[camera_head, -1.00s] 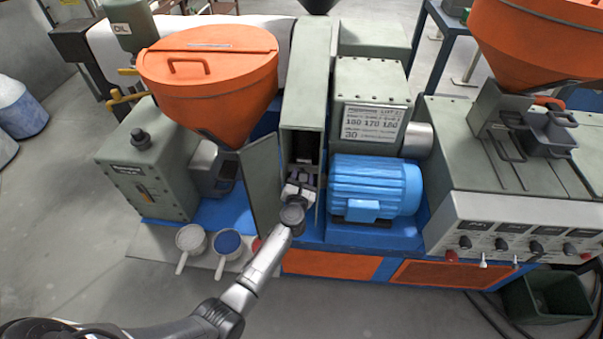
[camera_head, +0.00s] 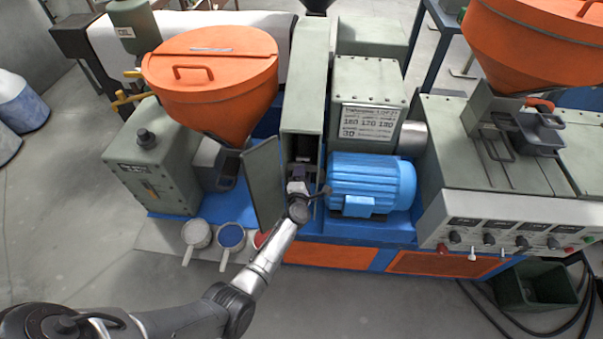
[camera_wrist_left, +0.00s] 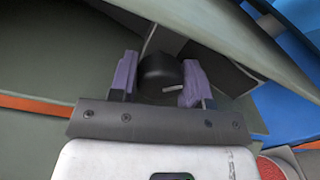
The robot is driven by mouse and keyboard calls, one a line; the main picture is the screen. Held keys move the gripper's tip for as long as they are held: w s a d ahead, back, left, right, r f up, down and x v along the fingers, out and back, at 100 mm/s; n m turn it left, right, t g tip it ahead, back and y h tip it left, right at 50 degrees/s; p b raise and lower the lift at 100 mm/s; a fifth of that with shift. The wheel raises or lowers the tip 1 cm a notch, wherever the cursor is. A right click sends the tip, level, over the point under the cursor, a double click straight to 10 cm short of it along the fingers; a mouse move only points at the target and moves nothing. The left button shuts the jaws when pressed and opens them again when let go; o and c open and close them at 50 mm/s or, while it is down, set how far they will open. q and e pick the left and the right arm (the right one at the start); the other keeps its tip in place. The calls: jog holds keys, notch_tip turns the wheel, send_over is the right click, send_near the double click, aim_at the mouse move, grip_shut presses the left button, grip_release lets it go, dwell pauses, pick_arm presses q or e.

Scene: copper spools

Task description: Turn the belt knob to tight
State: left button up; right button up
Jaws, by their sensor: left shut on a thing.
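The belt knob (camera_wrist_left: 160,72) is round and black with a pale pointer mark on its lower right in the left wrist view. It sits between the two purple-grey fingers of my left gripper (camera_wrist_left: 161,83), which is shut on it. In the head view my left gripper (camera_head: 299,174) reaches into the narrow open grey-green belt housing (camera_head: 305,100), and the knob is hidden there. The housing's door (camera_head: 263,180) stands open on the left of the gripper. My right gripper is not in view.
A blue motor (camera_head: 370,185) stands close on the right of my left gripper. An orange hopper (camera_head: 215,95) rises at the left. Two handled cups, one white (camera_head: 196,233) and one blue (camera_head: 230,237), stand by the door. A control panel (camera_head: 510,235) is at the right.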

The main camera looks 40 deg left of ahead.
pick_arm(q)
jog(key=m+p, duration=0.1)
jog(key=m, duration=0.3)
jog(key=shift+p, duration=0.3)
jog(key=shift+f+m+p, duration=0.1)
jog(key=shift+m+p, duration=0.4)
jog(key=shift+m, duration=1.5)
jog(key=o, duration=0.9)
